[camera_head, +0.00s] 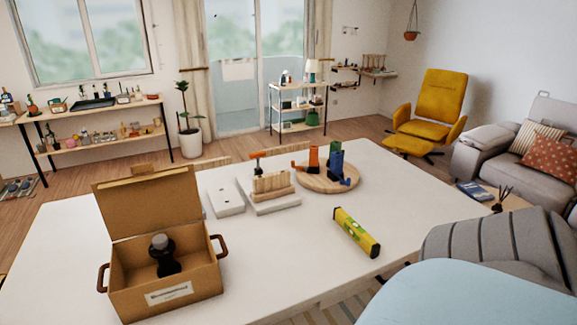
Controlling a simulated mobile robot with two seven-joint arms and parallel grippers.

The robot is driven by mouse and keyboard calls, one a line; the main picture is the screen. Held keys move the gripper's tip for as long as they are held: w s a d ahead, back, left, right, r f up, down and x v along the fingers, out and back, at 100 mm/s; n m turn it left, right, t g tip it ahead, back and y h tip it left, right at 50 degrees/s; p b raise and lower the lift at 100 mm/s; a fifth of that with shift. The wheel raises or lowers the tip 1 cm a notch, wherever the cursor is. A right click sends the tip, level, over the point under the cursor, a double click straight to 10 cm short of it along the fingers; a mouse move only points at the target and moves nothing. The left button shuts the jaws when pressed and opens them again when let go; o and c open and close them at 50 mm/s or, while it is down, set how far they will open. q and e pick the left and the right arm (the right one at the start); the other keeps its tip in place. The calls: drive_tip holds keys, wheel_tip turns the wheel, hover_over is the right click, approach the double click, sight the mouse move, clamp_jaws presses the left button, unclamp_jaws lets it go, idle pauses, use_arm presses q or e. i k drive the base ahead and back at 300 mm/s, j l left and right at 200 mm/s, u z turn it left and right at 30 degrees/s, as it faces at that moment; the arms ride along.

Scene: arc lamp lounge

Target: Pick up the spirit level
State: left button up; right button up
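The spirit level (356,232) is a short yellow bar with dark ends and a greenish part near its middle. It lies on the white table (290,240), right of centre and near the table's right edge, slanting from upper left to lower right. Nothing covers it and nothing touches it except the table top. Neither of my grippers shows in the head view.
An open brown box (165,265) with a dark object inside stands at the table's front left. A round wooden board (327,177) with orange and blue items and a white-based wooden rack (272,188) stand behind the level. A pale blue surface (465,295) fills the lower right.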

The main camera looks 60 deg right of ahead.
sight(368, 243)
drive_tip(key=z, duration=2.25)
